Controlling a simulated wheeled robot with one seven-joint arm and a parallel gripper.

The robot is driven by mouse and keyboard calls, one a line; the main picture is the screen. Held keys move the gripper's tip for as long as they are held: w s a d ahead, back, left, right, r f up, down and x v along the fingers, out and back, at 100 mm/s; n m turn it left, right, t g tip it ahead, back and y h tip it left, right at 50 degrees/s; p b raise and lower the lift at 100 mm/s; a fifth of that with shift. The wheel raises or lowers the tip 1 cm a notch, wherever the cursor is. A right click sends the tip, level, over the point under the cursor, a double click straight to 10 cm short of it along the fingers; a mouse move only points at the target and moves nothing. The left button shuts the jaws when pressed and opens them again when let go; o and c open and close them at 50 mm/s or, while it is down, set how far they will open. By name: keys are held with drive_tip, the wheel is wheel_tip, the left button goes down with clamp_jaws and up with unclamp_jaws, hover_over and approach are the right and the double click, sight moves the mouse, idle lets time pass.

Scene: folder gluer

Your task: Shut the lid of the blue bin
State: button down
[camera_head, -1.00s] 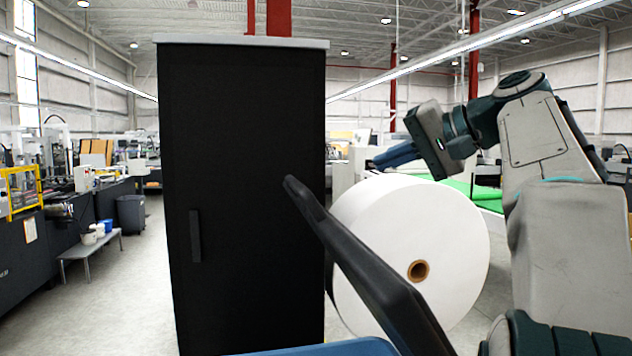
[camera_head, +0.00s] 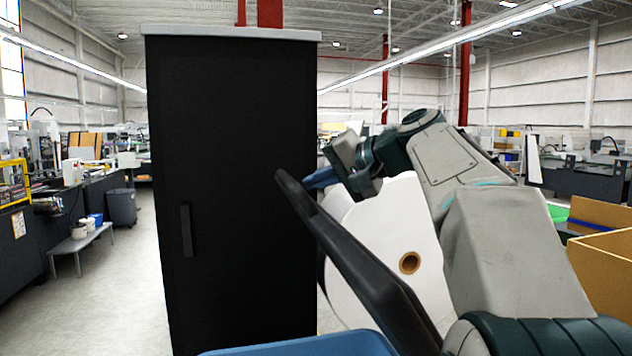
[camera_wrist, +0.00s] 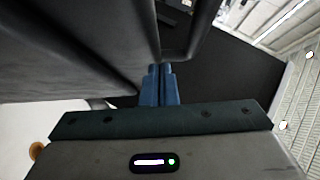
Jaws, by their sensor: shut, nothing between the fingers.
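The blue bin (camera_head: 310,346) shows only as a strip of blue rim at the bottom of the head view; the rest is out of frame. Its dark lid (camera_head: 355,262) stands open, seen nearly edge-on and tilted, with its top end toward the upper left. My gripper (camera_head: 318,180) has blue fingers, shut and empty, just right of the lid's upper part. In the wrist view the fingers (camera_wrist: 160,85) are together close to a large dark grey panel (camera_wrist: 75,45) that looks like the lid. I cannot tell whether they touch it.
A tall black cabinet (camera_head: 230,190) stands left of the lid. A large white paper roll (camera_head: 385,250) stands behind my arm. Cardboard boxes (camera_head: 600,265) are at the right. The floor left of the cabinet is open, beside a low bench (camera_head: 80,243).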

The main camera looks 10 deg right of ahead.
drive_tip(key=shift+w+a+f, duration=0.1)
drive_tip(key=shift+a+f, duration=0.1)
idle(0.3)
